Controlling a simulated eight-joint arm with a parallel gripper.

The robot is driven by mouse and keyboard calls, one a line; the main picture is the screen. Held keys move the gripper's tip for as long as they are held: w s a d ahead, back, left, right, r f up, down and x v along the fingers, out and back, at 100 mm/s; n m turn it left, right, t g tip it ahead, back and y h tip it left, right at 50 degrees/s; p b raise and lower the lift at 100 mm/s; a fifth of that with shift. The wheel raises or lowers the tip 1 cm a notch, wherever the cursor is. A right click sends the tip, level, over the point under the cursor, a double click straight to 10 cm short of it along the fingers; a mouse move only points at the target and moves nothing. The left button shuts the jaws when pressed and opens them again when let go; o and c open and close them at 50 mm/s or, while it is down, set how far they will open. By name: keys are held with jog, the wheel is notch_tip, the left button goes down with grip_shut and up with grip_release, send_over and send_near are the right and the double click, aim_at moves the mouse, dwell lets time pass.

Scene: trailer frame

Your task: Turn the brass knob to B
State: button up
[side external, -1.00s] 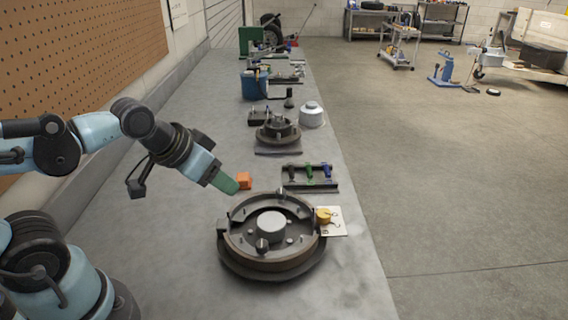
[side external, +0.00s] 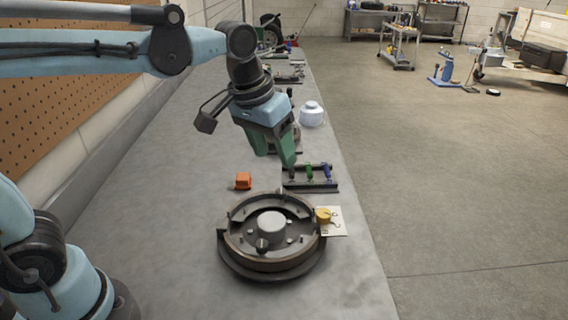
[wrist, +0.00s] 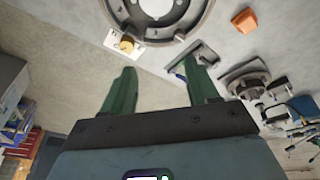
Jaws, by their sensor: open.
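The brass knob (side external: 323,215) sits on a pale plate (side external: 337,228) at the right edge of the round drum assembly (side external: 232,262). Dark marks show on the plate, but I cannot read any letter or the knob's setting. The knob also shows in the wrist view (wrist: 127,43), beyond my left fingertip. My gripper (side external: 291,165), with green fingers, is above the bench behind the knob, near the tool rack, and apart from the knob. In the wrist view its fingers (wrist: 162,72) are spread and empty.
A rack with dark, green and blue handled tools (side external: 312,187) stands behind the drum. An orange block (side external: 243,181) lies to its left. A white canister (side external: 312,114) and more parts stand farther back.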

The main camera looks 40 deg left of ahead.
aim_at(324, 212)
jog(key=w+d+f+g, duration=0.1)
jog(key=w+d+g, duration=0.2)
jog(key=w+d, duration=0.4)
jog(key=shift+n+y, duration=0.3)
jog(key=f, duration=0.8)
jog(key=s+d+f, duration=0.1)
jog(key=f, duration=0.3)
jog(key=c, duration=1)
jog(key=shift+c, duration=0.2)
